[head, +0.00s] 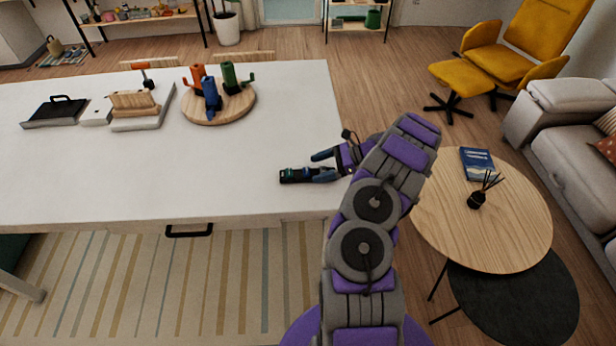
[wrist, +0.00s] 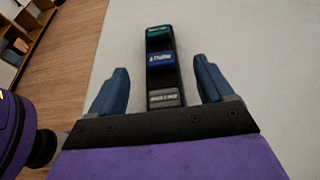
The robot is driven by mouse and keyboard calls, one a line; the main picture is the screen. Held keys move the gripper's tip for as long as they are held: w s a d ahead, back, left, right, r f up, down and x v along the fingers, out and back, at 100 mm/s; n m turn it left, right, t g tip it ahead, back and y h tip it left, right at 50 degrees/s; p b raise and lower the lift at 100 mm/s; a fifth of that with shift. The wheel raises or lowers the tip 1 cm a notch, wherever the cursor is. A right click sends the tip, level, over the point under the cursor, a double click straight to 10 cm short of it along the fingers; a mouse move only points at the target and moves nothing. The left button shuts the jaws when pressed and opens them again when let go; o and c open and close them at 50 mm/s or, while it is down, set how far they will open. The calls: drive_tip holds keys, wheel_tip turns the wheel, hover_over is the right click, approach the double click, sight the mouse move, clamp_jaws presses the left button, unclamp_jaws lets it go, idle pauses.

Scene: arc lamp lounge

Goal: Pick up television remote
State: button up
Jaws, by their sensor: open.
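A small dark object with green, blue and grey labelled bands lies on the white table (head: 130,190), near its right end; it may be the television remote (head: 297,175). In the wrist view the same dark remote (wrist: 161,65) lies lengthwise between the two blue fingers, its near end close to the gripper's dark base. My gripper (head: 318,166) is open, reaching in from the right at the remote. In the wrist view my gripper (wrist: 160,88) shows a gap between each finger and the remote. I cannot tell its exact height over the table.
A round wooden board (head: 232,114) with orange, blue and green items stands farther back on the table. A tray (head: 150,115) and a dark-handled item (head: 55,111) are at the left. A round side table (head: 505,240) stands right. The tabletop left of the remote is clear.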

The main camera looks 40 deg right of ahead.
drive_tip(key=shift+x, duration=1.1)
drive_tip(key=shift+d+f, duration=0.1)
drive_tip(key=shift+d, duration=0.15)
drive_tip(key=shift+c, duration=0.3)
drive_tip(key=shift+d, duration=0.1)
drive_tip(key=shift+c, duration=0.8)
drive_tip(key=shift+a, duration=0.3)
drive_tip(key=c, duration=0.7)
drive_tip(key=shift+d, duration=0.15)
drive_tip(key=c, duration=0.3)
